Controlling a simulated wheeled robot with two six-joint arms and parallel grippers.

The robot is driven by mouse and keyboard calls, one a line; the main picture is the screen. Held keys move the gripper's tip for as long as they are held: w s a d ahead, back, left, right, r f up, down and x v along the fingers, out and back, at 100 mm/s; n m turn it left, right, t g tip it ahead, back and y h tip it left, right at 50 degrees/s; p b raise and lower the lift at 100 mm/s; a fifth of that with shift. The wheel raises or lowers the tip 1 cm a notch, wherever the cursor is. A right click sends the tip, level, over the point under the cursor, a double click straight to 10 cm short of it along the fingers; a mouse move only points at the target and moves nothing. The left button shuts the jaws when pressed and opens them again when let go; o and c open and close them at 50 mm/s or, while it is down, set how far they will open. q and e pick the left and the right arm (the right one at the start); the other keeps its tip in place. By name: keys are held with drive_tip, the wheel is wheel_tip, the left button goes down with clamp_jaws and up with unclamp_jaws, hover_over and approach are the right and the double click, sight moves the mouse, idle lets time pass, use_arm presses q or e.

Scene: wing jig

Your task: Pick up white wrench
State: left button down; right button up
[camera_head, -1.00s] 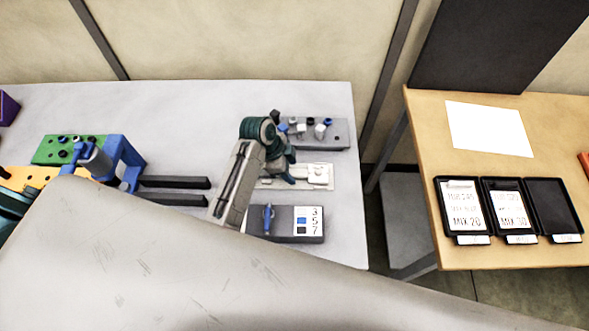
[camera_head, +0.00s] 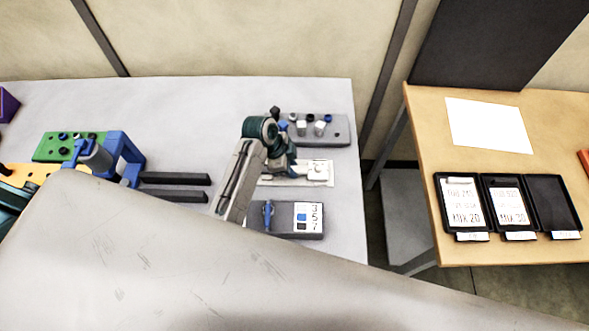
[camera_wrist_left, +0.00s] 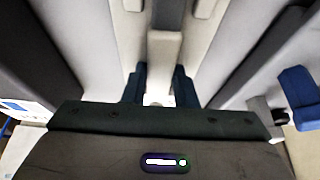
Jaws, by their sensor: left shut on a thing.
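The white wrench (camera_head: 318,174) lies on a pale rectangular plate (camera_head: 328,184) on the grey table, and one end shows to the right of my left gripper. My left gripper (camera_head: 291,170) is low over the plate, its jaws shut on the wrench. The gripper covers the middle of the wrench. In the left wrist view, the two dark blue fingers of the left gripper (camera_wrist_left: 160,85) stand close on either side of a pale piece. That view is blurred there, and whether the wrench touches the plate is unclear. My right gripper is not in view.
A grey block with pegs (camera_head: 339,131) stands just behind the plate. A grey block with a numbered label (camera_head: 285,231) is in front. A blue fixture with two dark bars (camera_head: 175,179) stands left. A wooden table (camera_head: 420,120) is right, across a gap.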

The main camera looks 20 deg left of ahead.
use_arm(q)
drive_tip(key=shift+r, duration=0.1)
wheel_tip(320, 180, up, 10)
drive_tip(key=b, duration=0.3)
idle(0.3)
idle(0.8)
